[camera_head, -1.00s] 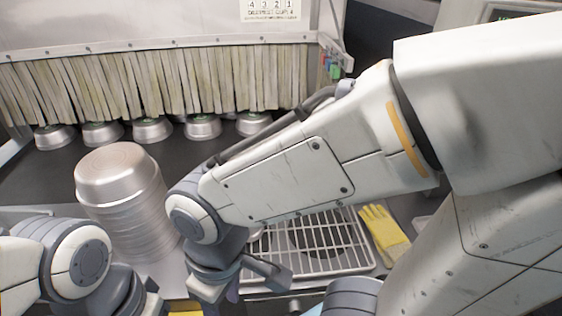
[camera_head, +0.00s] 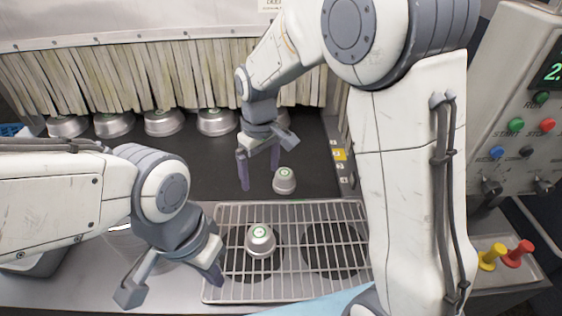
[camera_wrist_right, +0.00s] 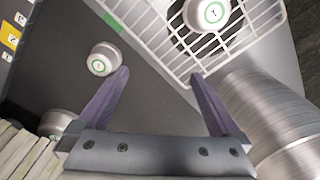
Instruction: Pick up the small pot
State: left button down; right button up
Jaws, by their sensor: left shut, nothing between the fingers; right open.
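A small silver pot (camera_head: 284,180) with a green ring on its top stands on the dark belt, clear of the curtain. It also shows in the right wrist view (camera_wrist_right: 103,58), just left of the left fingertip. My right gripper (camera_head: 259,178) is open and empty over the belt, left of this pot; its fingers (camera_wrist_right: 159,75) are apart with nothing between them. A similar small pot (camera_head: 260,241) stands on the wire rack (camera_head: 335,205) and shows at the top of the wrist view. My left gripper (camera_head: 214,276) is shut and empty by the rack's left edge.
Several more pots (camera_head: 165,122) stand in a row under the strip curtain (camera_head: 130,78). A tall stack of silver pans (camera_wrist_right: 275,115) is at the right of the wrist view. A control panel (camera_head: 525,120) stands at the right. The rack's right part is free.

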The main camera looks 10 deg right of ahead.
jog(key=w+d+f+p, duration=0.2)
jog(key=w+d+f, duration=0.2)
jog(key=w+d, duration=0.5)
jog(key=p, duration=0.2)
send_over(285, 173)
jog(key=shift+m, duration=0.3)
notch_tip(285, 173, down, 5)
jog(key=shift+r, duration=0.15)
notch_tip(285, 173, down, 5)
jog(key=p, duration=0.2)
jog(key=shift+w+p, duration=0.1)
jog(key=shift+p, duration=0.25)
jog(key=shift+f, duration=0.45)
jog(key=c, duration=1.2)
